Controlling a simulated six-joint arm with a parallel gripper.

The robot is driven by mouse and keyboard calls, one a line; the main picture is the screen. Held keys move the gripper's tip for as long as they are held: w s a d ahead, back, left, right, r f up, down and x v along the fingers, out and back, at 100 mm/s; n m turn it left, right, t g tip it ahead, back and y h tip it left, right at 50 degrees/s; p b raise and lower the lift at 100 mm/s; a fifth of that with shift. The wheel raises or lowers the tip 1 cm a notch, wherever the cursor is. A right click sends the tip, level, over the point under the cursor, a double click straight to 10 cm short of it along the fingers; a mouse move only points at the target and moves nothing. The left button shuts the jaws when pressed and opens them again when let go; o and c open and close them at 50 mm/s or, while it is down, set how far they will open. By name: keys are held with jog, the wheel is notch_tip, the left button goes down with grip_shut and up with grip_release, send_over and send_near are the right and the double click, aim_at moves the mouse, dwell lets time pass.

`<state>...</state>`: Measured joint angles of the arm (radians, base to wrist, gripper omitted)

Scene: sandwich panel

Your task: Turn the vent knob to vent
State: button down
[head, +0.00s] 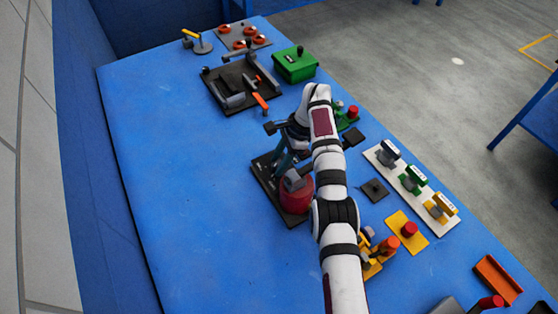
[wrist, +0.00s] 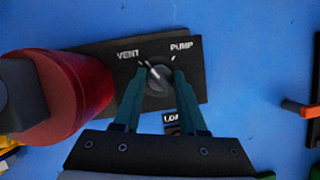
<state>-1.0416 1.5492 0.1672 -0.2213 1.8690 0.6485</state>
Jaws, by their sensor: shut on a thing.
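The vent knob (wrist: 158,82) is a dark grey round knob on a black plate (wrist: 95,47) printed VENT at upper left and PUMP at upper right. A third label below it is partly covered. A light mark on the knob leans toward the upper left, on the VENT side. My gripper (wrist: 159,76) has its two teal fingers on either side of the knob, shut on it. In the head view my gripper (head: 284,162) reaches down to the black plate (head: 264,181), and the knob is hidden there.
A red cylinder with a grey top (head: 297,195) stands on the same plate, close to the left of my fingers in the wrist view (wrist: 75,95). A black fixture (head: 240,82), a green box (head: 295,64) and a white switch panel (head: 411,186) surround it. The left side of the blue table is clear.

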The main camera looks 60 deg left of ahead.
jog(key=shift+c, duration=2.3)
grip_release()
